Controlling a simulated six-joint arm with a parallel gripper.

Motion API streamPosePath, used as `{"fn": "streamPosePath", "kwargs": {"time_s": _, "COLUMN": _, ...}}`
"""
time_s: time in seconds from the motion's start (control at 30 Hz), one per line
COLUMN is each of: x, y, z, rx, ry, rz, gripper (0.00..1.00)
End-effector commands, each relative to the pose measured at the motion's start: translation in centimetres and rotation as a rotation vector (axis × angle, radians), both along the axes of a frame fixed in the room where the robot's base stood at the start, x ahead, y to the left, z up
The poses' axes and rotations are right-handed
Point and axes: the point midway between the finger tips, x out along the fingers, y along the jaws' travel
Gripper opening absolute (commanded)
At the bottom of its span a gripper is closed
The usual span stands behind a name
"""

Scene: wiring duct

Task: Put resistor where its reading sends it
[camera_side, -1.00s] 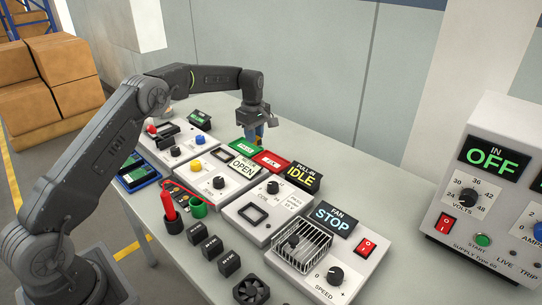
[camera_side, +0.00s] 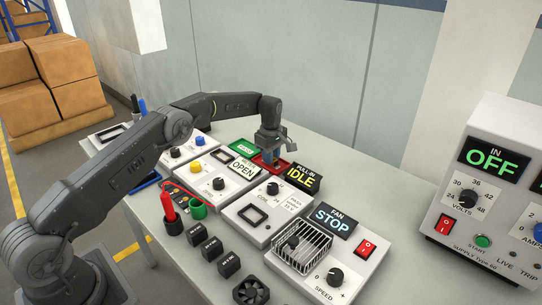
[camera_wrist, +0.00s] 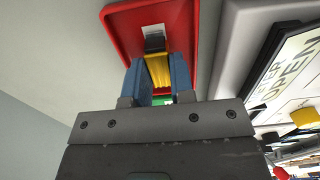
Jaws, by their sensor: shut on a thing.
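My gripper (camera_side: 270,155) is over the red tray (camera_side: 287,172) at the back edge of the panels in the side view. In the wrist view my gripper (camera_wrist: 158,80) has its two blue fingers shut on a small yellow part, likely the resistor (camera_wrist: 158,70). The red tray (camera_wrist: 118,22) lies around and beyond the held part there. I cannot tell whether the part touches the tray floor. The part is hidden by the gripper in the side view. The green tray (camera_side: 243,146) sits to the left of the red one.
The meter panel reading OPEN (camera_side: 242,167) is in front of the trays. The IDLE display (camera_side: 301,177) stands close to the right of the red tray. The caged fan panel (camera_side: 318,257), black blocks (camera_side: 210,248) and probe holder (camera_side: 173,224) are nearer. The supply reads OFF (camera_side: 491,157).

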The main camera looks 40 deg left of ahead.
Motion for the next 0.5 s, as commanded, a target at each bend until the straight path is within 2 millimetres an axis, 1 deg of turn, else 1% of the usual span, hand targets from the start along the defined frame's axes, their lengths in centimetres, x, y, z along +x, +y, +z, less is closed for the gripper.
{"fn": "streamPosePath", "kwargs": {"time_s": 0.13, "x": 0.0, "y": 0.01, "z": -0.32, "rx": 0.0, "ry": 0.0, "rz": 0.0, "gripper": 0.0}}
{"fn": "streamPosePath", "kwargs": {"time_s": 0.17, "x": 0.01, "y": 0.01, "z": -0.31, "rx": 0.0, "ry": 0.0, "rz": 0.0, "gripper": 0.24}}
{"fn": "streamPosePath", "kwargs": {"time_s": 0.4, "x": 0.0, "y": 0.01, "z": -0.29, "rx": 0.0, "ry": 0.0, "rz": 0.0, "gripper": 0.47}}
{"fn": "streamPosePath", "kwargs": {"time_s": 0.5, "x": 0.0, "y": 0.01, "z": -0.29, "rx": 0.0, "ry": 0.0, "rz": 0.0, "gripper": 0.48}}
